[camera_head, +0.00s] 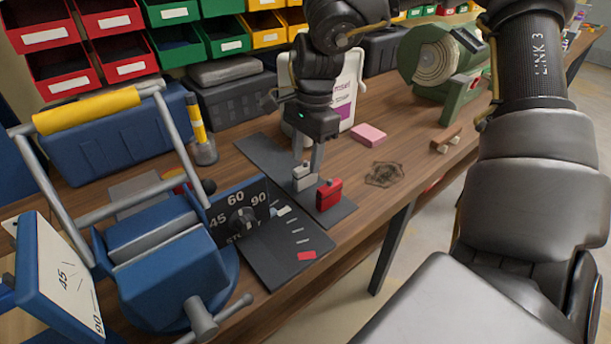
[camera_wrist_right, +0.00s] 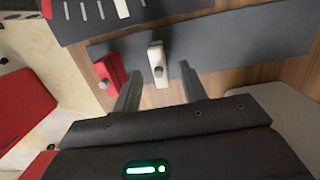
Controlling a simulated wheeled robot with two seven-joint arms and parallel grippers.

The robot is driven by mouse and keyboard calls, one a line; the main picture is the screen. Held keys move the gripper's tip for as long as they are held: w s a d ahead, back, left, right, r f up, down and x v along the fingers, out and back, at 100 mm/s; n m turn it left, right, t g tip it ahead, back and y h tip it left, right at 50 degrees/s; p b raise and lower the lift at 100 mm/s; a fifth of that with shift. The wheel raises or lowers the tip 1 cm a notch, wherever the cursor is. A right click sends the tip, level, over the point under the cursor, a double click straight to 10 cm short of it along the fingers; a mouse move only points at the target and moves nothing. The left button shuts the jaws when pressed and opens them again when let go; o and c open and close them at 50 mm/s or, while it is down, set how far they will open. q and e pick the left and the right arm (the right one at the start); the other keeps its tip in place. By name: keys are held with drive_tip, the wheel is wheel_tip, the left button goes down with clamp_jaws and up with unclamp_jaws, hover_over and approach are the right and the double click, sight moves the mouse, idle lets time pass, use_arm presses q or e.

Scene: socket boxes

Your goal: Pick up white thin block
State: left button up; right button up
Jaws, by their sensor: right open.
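The white thin block (camera_head: 304,183) stands on a dark grey mat, partly covered by my gripper's fingers in the head view. My right gripper (camera_head: 308,160) points down at the block from above. In the wrist view the right gripper (camera_wrist_right: 159,70) is open, with a visible gap on each side of the block. My left gripper is not in view.
A red block (camera_head: 329,195) stands close beside the white one; it also shows in the wrist view (camera_wrist_right: 111,82). A blue vise (camera_head: 165,260) and an angle-dial panel (camera_head: 240,222) are at left. A pink block (camera_head: 369,135) lies behind right. A white tub (camera_head: 348,90) stands behind my gripper.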

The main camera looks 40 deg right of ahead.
sight(306, 176)
drive_tip(key=f, duration=0.4)
drive_tip(key=shift+a+f, duration=0.25)
drive_tip(key=shift+a, duration=0.05)
clamp_jaws()
